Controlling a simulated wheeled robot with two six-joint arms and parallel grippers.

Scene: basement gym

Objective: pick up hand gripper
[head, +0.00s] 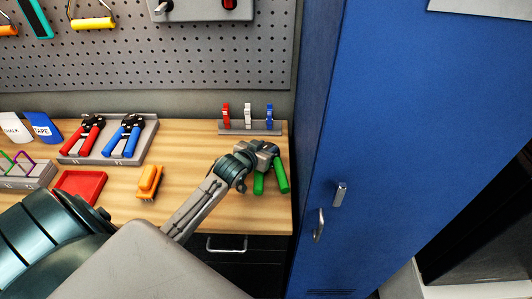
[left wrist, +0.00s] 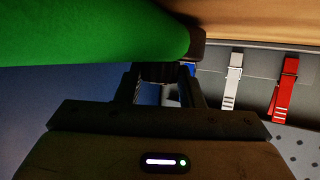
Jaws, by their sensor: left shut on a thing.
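A green-handled hand gripper (head: 281,177) is at the right end of the wooden workbench, its two handles pointing toward the bench's front edge. My left gripper (head: 266,154) is shut on it at its head end, which the jaws mostly hide. In the left wrist view one green handle (left wrist: 90,32) fills the upper left, close to the camera, beyond my left gripper (left wrist: 168,80). I cannot tell whether the hand gripper touches the bench top. A red hand gripper (head: 83,137) and a blue one (head: 124,138) lie in a grey tray at the back left. My right gripper is out of view.
A rack (head: 236,128) with red, white and blue clips stands behind my left gripper. A tall blue locker (head: 400,130) closes off the right side. An orange item (head: 149,182) and a red tray (head: 78,187) lie to the left. Bare wood (head: 195,150) lies between.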

